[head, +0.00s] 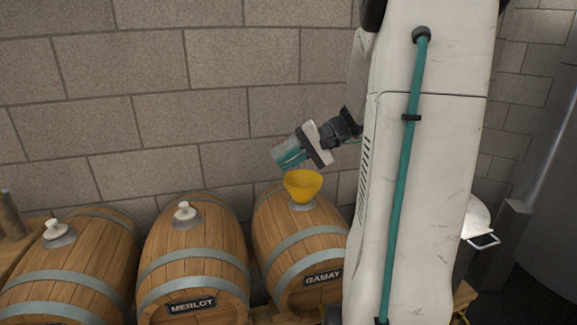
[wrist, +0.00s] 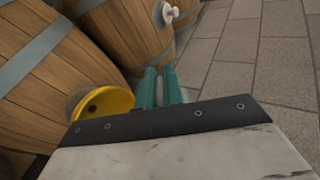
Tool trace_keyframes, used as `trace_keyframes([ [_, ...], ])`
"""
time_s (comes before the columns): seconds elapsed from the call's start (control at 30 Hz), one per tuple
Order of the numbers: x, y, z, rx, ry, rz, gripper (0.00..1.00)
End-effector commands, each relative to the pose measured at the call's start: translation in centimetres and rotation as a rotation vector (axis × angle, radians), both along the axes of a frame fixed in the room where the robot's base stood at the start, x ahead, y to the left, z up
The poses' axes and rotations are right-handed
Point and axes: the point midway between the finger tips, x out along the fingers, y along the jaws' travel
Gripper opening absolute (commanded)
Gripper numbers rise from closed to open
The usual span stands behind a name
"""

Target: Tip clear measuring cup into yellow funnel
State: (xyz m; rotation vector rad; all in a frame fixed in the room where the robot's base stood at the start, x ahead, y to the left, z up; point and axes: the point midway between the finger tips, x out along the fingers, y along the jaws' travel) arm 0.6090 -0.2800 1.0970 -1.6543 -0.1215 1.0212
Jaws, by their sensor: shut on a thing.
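The yellow funnel (head: 303,185) stands upright in the top of the Gamay barrel (head: 290,233). It also shows at the lower left of the wrist view (wrist: 103,103), its dark hole visible. My gripper (head: 289,157) is just above and to the left of the funnel in the head view, tilted downward. In the wrist view its teal fingers (wrist: 160,90) are close together, shut on the clear measuring cup. The cup is see-through and mostly hidden by the fingers, so its exact tilt and contents cannot be told.
The Merlot barrel (head: 193,257) and another barrel (head: 75,262) lie to the left, each with a pale bung on top. A block wall (head: 150,90) stands close behind.

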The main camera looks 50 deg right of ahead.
Motion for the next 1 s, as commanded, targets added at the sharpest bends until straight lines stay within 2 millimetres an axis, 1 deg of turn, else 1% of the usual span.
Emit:
trace_keyframes([
  [0.03, 0.2, 0.2, 0.5, -0.062, 0.055, 0.007, 0.00],
  [0.2, 0.2, 0.2, 1.2, -0.228, 0.244, 0.005, 0.00],
  [0.6, 0.3, 0.2, 2.5, -0.560, 0.627, 0.007, 0.00],
  [0.7, 0.2, 0.2, 2.7, -0.620, 0.700, 0.005, 0.00],
  [0.8, 0.1, 0.1, 2.8, -0.649, 0.737, 0.001, 0.00],
  [1.0, 0.0, 0.0, 2.8, -0.653, 0.743, -0.001, 0.00],
])
